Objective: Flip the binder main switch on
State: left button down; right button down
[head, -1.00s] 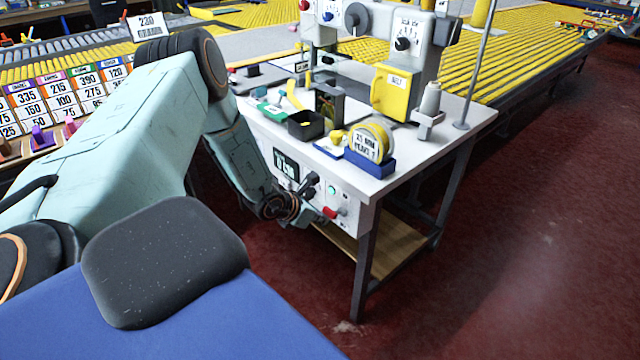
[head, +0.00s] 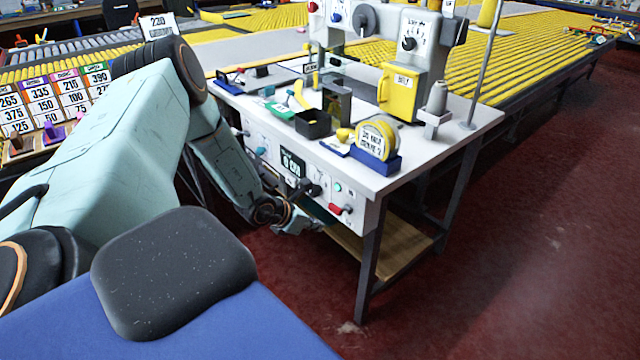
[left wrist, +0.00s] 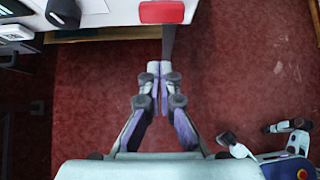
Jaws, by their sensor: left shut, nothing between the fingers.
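The binder's white front panel (head: 362,215) hangs under its table top. A red switch handle (head: 336,210) sticks out low at the panel's right end, below a small green light (head: 338,187). I cannot tell from its angle whether it is on. In the left wrist view the red handle (left wrist: 162,11) shows at the top, beyond my fingertips. My left gripper (head: 318,226) is shut and empty, just left of and below the red handle, apparently apart from it. Its closed fingers also show in the left wrist view (left wrist: 162,70). My right gripper is out of view.
A dark knob (head: 313,190) and a black display (head: 292,163) sit left of the switch on the panel. A wooden shelf (head: 385,248) and a table leg (head: 368,270) are below. A tape roll on a blue holder (head: 378,167) stands above. Red floor is open at right.

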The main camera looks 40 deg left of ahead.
pick_arm(q)
jog(key=p+v, duration=0.5)
jog(key=v, duration=0.2)
jog(key=shift+r, duration=0.35)
jog(key=shift+w, duration=0.15)
